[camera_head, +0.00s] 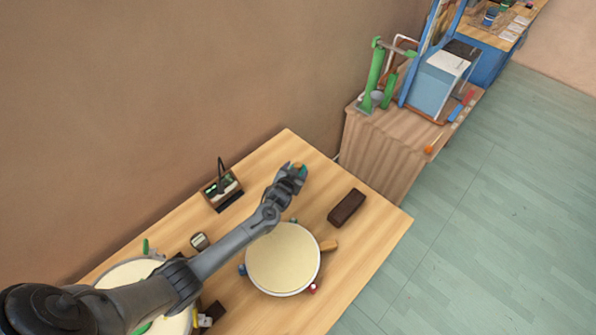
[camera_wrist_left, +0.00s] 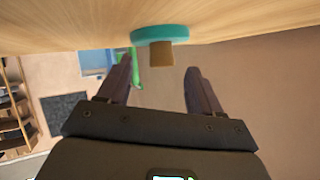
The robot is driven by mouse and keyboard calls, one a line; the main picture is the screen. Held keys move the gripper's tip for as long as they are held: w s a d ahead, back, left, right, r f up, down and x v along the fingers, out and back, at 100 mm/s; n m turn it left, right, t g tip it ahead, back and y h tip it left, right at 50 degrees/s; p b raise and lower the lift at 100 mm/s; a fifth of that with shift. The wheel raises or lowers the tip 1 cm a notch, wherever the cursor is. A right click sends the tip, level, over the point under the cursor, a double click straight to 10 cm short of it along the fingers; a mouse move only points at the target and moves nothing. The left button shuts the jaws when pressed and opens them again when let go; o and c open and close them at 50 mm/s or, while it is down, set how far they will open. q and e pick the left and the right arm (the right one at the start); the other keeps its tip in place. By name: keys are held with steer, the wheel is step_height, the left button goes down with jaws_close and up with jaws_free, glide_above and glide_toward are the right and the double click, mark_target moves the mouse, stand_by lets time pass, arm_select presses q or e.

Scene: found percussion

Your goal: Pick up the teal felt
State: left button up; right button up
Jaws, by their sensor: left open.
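The teal felt (camera_head: 304,170) is a small teal piece on the wooden table, mostly hidden by my left gripper in the head view. In the left wrist view, which is upside down, it is a flat teal disc (camera_wrist_left: 158,33) against the table, with a short tan block (camera_wrist_left: 155,56) standing on it. My left gripper (camera_head: 297,173) is open and empty, close to the felt. In the left wrist view its two fingers (camera_wrist_left: 158,72) point toward the felt, one to each side of the tan block. I cannot tell the remaining gap. My right gripper is not in view.
A round cream drum (camera_head: 283,260) lies below my left arm, with a dark brown block (camera_head: 346,207) to its upper right. A small box (camera_head: 221,190) with a dark upright stands to the left. A second drum (camera_head: 125,272) is partly behind my arm.

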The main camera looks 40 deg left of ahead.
arm_select(q)
steer(key=shift+x, duration=1.05)
steer(key=shift+c, duration=0.3)
steer(key=c, duration=1.1)
steer(key=shift+r, duration=0.1)
